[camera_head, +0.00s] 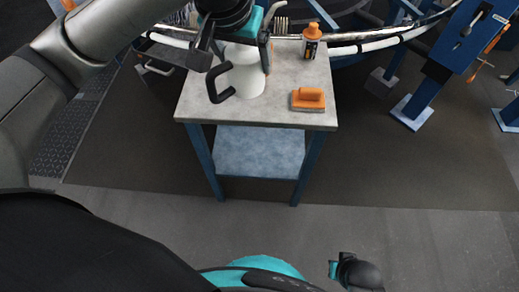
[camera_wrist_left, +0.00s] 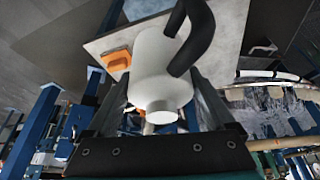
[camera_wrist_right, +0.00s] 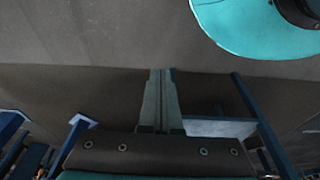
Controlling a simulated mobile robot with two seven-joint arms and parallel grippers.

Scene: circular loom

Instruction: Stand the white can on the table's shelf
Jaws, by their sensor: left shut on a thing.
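The table's shelf (camera_head: 258,152) is a bare blue-grey board between the legs, below the top. My right gripper (camera_wrist_right: 161,100) is shut and empty, its fingers together, away from the table.
An orange-handled brush or block (camera_head: 308,98) lies at the table's front right. A dark bottle with an orange cap (camera_head: 311,42) stands at the back right. Loom rails and blue posts (camera_head: 440,80) stand behind and to the right. The floor before the table is clear.

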